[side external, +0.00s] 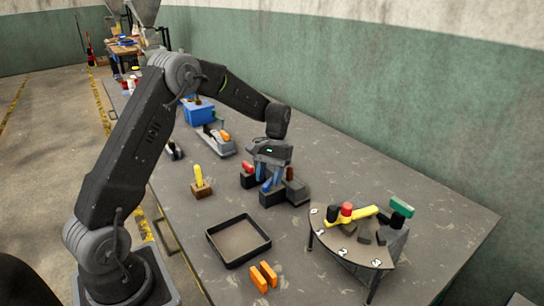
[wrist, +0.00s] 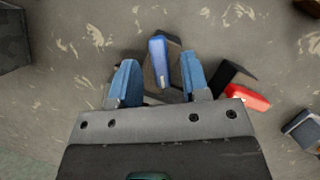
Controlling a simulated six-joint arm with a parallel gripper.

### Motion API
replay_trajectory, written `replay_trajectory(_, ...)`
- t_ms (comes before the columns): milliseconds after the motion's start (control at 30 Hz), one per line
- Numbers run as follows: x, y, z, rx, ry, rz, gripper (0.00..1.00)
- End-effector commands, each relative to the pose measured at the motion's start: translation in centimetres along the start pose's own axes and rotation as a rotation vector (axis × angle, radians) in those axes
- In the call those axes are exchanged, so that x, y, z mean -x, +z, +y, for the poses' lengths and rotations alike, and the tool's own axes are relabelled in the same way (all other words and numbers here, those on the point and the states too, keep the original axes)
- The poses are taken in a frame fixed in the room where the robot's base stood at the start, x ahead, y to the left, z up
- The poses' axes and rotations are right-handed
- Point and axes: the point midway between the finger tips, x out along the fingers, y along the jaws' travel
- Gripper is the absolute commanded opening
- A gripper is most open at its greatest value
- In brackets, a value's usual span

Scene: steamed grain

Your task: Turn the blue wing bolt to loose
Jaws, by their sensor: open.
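The blue wing bolt (wrist: 157,50) stands on a dark block (wrist: 172,72) in the wrist view, between the two blue fingers of my gripper (wrist: 158,64). The fingers are apart, with a visible gap on each side of the bolt. In the side view my gripper (side external: 268,181) points down over the front dark block (side external: 292,192). The bolt is hard to tell from my blue fingers there. A red wing bolt (side external: 247,168) sits on a neighbouring dark block; it also shows in the wrist view (wrist: 250,97).
A brown piece (side external: 290,173) is close beside my gripper. A yellow handle (side external: 199,176) stands on a wooden block to the left. A black tray (side external: 212,243), orange pieces (side external: 264,277) and a numbered dial stand (side external: 330,238) are nearer the front. Bare table lies behind, to the right.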

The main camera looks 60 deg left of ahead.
Motion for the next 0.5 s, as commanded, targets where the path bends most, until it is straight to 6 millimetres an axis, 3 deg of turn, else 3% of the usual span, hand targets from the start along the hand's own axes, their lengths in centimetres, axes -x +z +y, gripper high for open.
replay_trajectory(500, 10.6, 0.0, 0.0, 0.002, 0.001, 0.003, 0.43)
